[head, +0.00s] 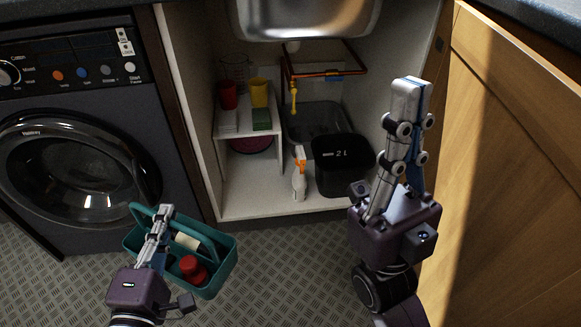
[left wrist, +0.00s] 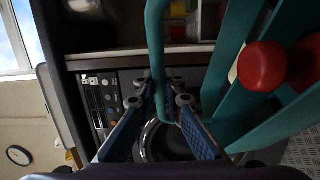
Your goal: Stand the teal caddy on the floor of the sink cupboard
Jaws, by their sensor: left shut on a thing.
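The teal caddy (head: 212,279) hangs in front of the washing machine, at the lower left of the head view. It holds a red-topped item (head: 192,268) and a pale item. My left gripper (head: 163,214) is shut on its handle; the handle (left wrist: 156,45) also shows between the fingers in the left wrist view. The sink cupboard (head: 262,196) is open, right of and beyond the caddy. The front middle of its pale floor is bare. My right gripper (head: 407,84) has its fingers together and looks empty, in front of the cupboard's right side.
On the cupboard floor stand a spray bottle (head: 299,182), a black bin (head: 342,178) and a clear tub (head: 318,118). A small shelf (head: 250,130) at left holds cups and sponges. A sink bowl (head: 305,18) hangs above. A wooden door (head: 510,150) is at right.

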